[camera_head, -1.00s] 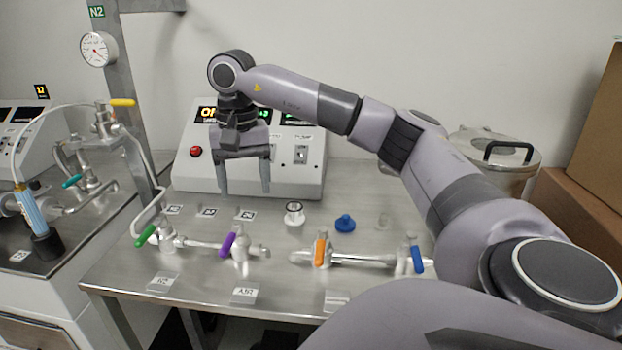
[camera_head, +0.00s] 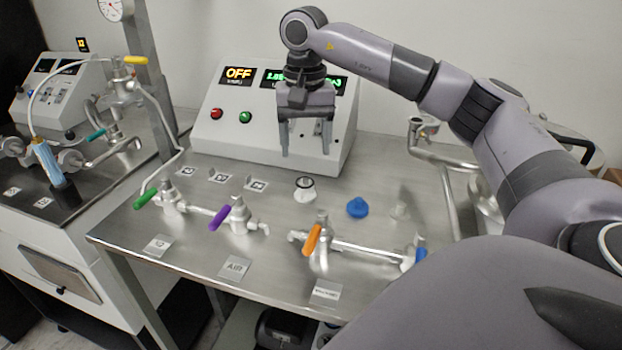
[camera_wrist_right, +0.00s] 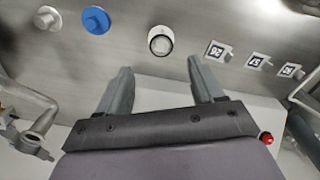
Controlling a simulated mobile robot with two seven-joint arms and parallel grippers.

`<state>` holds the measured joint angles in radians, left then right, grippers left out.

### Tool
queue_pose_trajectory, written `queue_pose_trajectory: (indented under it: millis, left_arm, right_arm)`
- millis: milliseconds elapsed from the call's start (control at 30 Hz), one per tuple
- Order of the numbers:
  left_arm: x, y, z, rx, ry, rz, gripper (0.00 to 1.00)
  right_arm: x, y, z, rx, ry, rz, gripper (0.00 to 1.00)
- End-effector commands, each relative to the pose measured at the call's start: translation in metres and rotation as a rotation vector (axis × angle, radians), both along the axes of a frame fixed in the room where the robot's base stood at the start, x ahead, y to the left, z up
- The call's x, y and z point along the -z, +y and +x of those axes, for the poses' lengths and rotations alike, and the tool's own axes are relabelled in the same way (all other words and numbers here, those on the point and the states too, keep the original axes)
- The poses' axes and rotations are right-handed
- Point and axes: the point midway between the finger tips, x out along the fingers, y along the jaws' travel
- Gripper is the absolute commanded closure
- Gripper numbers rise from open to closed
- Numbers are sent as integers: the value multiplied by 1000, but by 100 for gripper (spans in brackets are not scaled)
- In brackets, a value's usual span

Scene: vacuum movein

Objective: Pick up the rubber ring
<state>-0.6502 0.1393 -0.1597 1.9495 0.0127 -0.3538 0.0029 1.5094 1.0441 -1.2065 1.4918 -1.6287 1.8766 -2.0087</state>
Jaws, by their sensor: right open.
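A black rubber ring (camera_head: 305,182) sits around the top of a small white fitting (camera_head: 304,194) on the steel bench. In the right wrist view the ring (camera_wrist_right: 161,36) shows as a dark band around the white fitting, just beyond the fingertips. My right gripper (camera_head: 305,153) points down in front of the control box and is open and empty. In the right wrist view its fingers (camera_wrist_right: 158,75) stand apart on either side of the line to the ring, not touching it. My left gripper is not in view.
Valves with green, purple and orange (camera_head: 312,240) handles line the front. The control box (camera_head: 245,100) is close behind the gripper. Marker tags (camera_head: 222,178) lie to the left.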

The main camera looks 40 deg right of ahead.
Motion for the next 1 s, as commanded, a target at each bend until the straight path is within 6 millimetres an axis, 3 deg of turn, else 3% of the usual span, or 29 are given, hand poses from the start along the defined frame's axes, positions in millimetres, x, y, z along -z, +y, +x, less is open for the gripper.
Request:
queue_pose_trajectory:
  millis: [433,1000]
  left_arm:
    - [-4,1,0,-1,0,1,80]
    - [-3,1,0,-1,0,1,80]
  right_arm:
    - [59,4,-3,1,4,0,33]
    - [66,4,-3,1,1,0,33]
